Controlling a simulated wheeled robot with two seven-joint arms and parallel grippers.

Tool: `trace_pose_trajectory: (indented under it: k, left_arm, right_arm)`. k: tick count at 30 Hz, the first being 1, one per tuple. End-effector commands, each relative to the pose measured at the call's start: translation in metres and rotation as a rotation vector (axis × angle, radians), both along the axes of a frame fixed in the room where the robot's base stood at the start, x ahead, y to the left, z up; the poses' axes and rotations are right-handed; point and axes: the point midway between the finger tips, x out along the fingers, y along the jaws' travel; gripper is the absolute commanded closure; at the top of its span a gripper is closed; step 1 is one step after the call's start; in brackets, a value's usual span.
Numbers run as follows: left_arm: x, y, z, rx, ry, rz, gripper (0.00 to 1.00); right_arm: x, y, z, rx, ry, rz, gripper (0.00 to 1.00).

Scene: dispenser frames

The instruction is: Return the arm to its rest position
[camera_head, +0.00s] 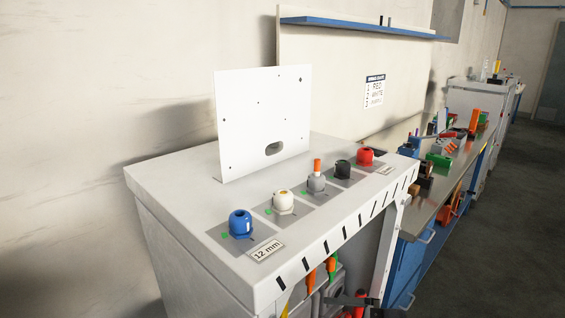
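Neither of my arms nor grippers can be made out in the head view. A white-topped cabinet (180,172) stands in the middle, with a row of round dispensers along its front. From left to right they are a blue dispenser (240,224), a white dispenser (283,202), a grey dispenser (316,185) with an orange piece (317,166) upright in it, a black dispenser (343,168) and a red dispenser (365,156). A label reading 12 mm (266,250) lies in front of the blue one.
An upright white panel (255,115) with holes stands behind the dispensers. Tools, some orange-handled (311,278), show below the cabinet's front edge. A cluttered blue workbench (430,235) is on the right. Dark floor (500,250) beyond it is clear.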

Motion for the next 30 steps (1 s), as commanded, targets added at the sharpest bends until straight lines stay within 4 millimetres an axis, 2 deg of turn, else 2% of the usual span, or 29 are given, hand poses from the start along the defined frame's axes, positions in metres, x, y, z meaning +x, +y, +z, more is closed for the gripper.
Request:
trace_pose_trajectory:
  k: [1,3,6,10,15,18,30]
  left_arm:
    - [0.0,0.0,0.01,0.0,0.0,0.0,0.47]
    - [0.0,0.0,0.017,0.0,0.0,0.0,0.47]
    - [0.0,0.0,0.026,0.0,0.0,0.0,0.47]
    - [0.0,0.0,0.037,0.0,0.0,0.0,0.47]
    - [0.0,0.0,0.045,0.0,0.0,0.0,0.47]
    - [0.0,0.0,0.046,0.0,0.0,0.0,0.47]
    - [0.0,0.0,0.046,0.0,0.0,0.0,0.47]
  right_arm:
    - [-0.019,-0.001,0.009,-0.116,-0.086,0.067,0.0]
    - [-0.042,-0.008,0.007,-0.286,-0.193,0.159,0.0]
    - [-0.07,-0.025,0.003,-0.529,-0.344,0.282,0.0]
    - [-0.093,-0.057,0.0,-0.821,-0.51,0.408,0.0]
    - [-0.107,-0.093,0.0,-1.094,-0.645,0.505,0.0]
    - [-0.109,-0.104,0.001,-1.175,-0.679,0.533,0.0]
    - [-0.11,-0.109,-0.001,-1.209,-0.69,0.546,0.0]
